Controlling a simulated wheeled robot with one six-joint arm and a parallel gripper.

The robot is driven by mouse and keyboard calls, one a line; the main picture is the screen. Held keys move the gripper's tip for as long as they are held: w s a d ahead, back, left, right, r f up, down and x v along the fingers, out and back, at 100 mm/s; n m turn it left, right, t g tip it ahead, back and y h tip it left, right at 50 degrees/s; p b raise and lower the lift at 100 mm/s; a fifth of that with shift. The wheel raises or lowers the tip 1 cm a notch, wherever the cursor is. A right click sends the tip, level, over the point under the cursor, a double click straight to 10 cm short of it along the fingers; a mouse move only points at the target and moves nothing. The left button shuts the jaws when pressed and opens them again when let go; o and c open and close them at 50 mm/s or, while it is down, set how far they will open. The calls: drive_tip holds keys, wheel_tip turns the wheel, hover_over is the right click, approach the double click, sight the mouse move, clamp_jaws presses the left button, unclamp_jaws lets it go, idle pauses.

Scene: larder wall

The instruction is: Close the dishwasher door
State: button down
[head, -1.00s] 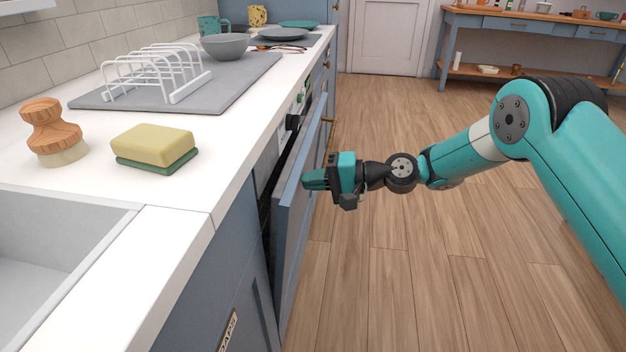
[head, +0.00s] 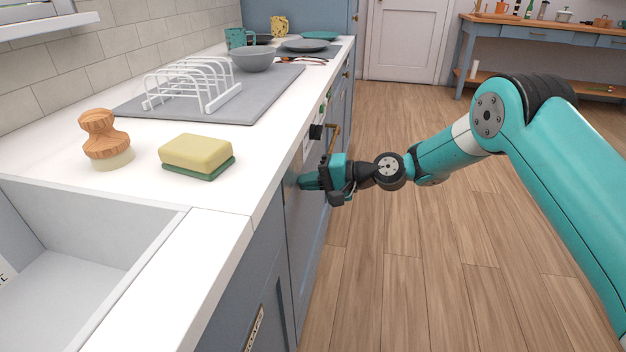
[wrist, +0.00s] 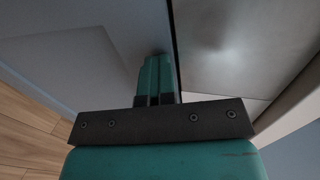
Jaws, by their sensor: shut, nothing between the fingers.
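The dishwasher door (head: 305,230) is a blue-grey panel under the white counter. In the head view it stands upright, about in line with the cabinet fronts, and no dark opening shows behind it. A narrow dark seam shows beside the blue panel (wrist: 95,50) in the wrist view. I cannot tell whether the door is fully shut. My gripper (head: 308,182) is shut and empty, with its fingertips at the upper part of the door. Its shut fingers (wrist: 155,75) point at the panel near the seam; I cannot tell whether they touch.
The white counter (head: 222,228) overhangs just above my gripper. A sponge (head: 196,155), a wooden brush (head: 103,138) and a dish rack (head: 192,85) stand on it, beside a sink (head: 90,290). A brass handle (head: 333,138) sticks out beyond my gripper. The wooden floor (head: 430,270) is clear.

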drive_tip(key=f+p+v, duration=0.1)
drive_tip(key=v, duration=1.3)
drive_tip(key=s+a+r+n+g+h, duration=0.25)
drive_tip(key=s+r+n+h, duration=0.25)
drive_tip(key=s+r, duration=0.7)
drive_tip(key=s+d+r+n+h, duration=0.1)
drive_tip(key=s+d+n+h, duration=0.2)
drive_tip(key=s, duration=0.8)
drive_tip(key=s+d+n+h, duration=0.15)
drive_tip(key=s+d, duration=0.25)
drive_tip(key=s, duration=0.6)
wheel_tip(320, 180, up, 18)
drive_tip(key=p, duration=1.8)
drive_tip(key=shift+r+h, duration=0.25)
drive_tip(key=shift+h, duration=0.2)
drive_tip(key=shift+m, duration=0.25)
